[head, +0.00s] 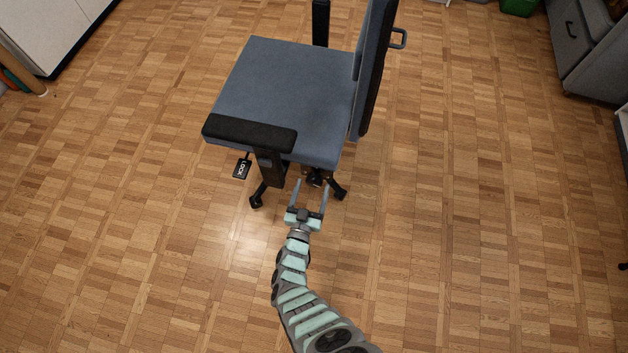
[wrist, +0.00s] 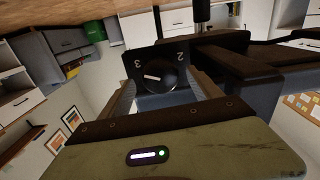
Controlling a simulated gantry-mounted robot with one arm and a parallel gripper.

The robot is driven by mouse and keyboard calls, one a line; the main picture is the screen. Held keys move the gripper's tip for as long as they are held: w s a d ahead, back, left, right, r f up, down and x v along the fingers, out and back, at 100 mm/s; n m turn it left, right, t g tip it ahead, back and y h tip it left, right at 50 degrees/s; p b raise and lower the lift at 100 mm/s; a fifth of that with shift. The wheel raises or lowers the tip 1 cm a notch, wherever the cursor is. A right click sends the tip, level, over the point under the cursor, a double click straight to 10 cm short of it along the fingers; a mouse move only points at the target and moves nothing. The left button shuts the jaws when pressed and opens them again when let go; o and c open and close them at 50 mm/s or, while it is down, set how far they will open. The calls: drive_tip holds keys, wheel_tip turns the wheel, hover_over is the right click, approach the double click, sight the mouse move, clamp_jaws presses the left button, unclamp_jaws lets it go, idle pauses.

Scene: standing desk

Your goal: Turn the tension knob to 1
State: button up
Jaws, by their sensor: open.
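The black round tension knob (wrist: 170,75) shows in the wrist view on a dark plate marked 3 and 2. Its white pointer mark lies towards the left, a little below the 3. No 1 is visible; the lower part of the plate is hidden by my gripper. My gripper (head: 311,185) is open beneath the right part of the office chair's seat (head: 285,90) in the head view. In the wrist view its fingers stand on either side of the knob, with a gap visible; I cannot tell whether the tips reach it.
A black armrest (head: 250,133) overhangs the seat's near side. The chair's backrest (head: 373,70) rises at the right. The parquet floor (head: 130,220) is clear around the chair; cabinets stand at the room's edges.

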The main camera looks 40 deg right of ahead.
sight(313, 184)
drive_tip(key=b+x, duration=0.1)
drive_tip(key=x, duration=0.2)
drive_tip(key=shift+w+d, duration=0.15)
drive_tip(key=shift+w, duration=0.05)
drive_tip(key=c, duration=1.4)
